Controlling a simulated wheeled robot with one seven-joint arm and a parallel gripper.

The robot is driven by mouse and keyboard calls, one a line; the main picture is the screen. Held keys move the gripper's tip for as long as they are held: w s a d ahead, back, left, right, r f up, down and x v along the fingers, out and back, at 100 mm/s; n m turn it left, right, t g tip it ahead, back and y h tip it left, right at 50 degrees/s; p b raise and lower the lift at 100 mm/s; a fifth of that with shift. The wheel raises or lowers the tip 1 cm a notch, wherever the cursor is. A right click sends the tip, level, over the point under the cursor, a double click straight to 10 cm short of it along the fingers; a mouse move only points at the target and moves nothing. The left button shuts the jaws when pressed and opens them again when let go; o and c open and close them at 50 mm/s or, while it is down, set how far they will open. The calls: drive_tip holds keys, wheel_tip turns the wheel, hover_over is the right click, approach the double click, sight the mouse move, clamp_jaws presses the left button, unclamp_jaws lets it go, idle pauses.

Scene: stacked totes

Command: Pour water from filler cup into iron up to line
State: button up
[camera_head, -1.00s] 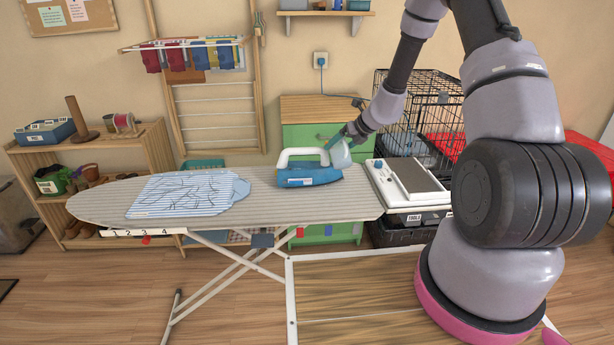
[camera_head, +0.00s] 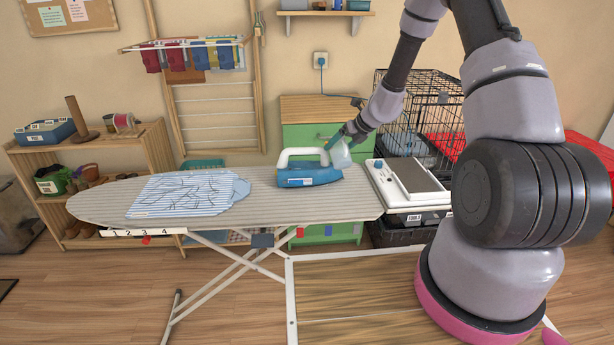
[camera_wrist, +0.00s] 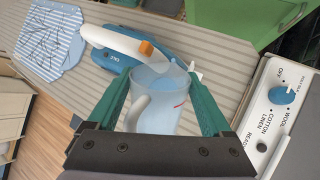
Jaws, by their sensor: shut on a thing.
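The filler cup (camera_wrist: 160,112) is a clear, bluish cup with a handle and a small red mark. My gripper (camera_wrist: 160,92) is shut on the cup, its green fingers on either side. In the head view the cup (camera_head: 341,156) is held just above the right end of the iron. The iron (camera_head: 310,178) is blue with a white handle and lies on the ironing board. In the wrist view the iron (camera_wrist: 114,60) shows its orange button beyond the cup rim. The water level in the iron and its line cannot be made out.
Striped folded cloth (camera_head: 185,193) lies on the ironing board (camera_head: 270,205) left of the iron. A white panel with a blue dial (camera_head: 408,182) stands at the board's right end. A wire cage (camera_head: 425,110) and a green drawer unit (camera_head: 300,135) stand behind.

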drive_tip(key=shift+r, duration=0.1)
idle(0.3)
drive_tip(key=shift+s+a+r+t, duration=0.1)
drive_tip(key=shift+s+r+t, duration=0.15)
drive_tip(key=shift+r+t, duration=0.2)
drive_tip(key=shift+r, duration=0.3)
drive_tip(key=shift+s+t+y, duration=0.15)
drive_tip(key=shift+t+y, duration=0.15)
drive_tip(key=shift+t, duration=0.25)
drive_tip(key=shift+r+n+t, duration=0.25)
drive_tip(key=shift+n+t, duration=0.15)
drive_tip(key=shift+t, duration=0.2)
drive_tip(key=shift+s+r, duration=0.1)
drive_tip(key=shift+s, duration=0.05)
drive_tip(key=r+t+y, duration=0.1)
drive_tip(key=r+t, duration=0.1)
drive_tip(key=r+n+t, duration=0.1)
drive_tip(key=r+t, duration=0.1)
drive_tip(key=t, duration=0.1)
drive_tip(key=shift+s+d+r+n+y, duration=0.2)
drive_tip(key=shift+n+y, duration=0.1)
drive_tip(key=shift+y, duration=0.1)
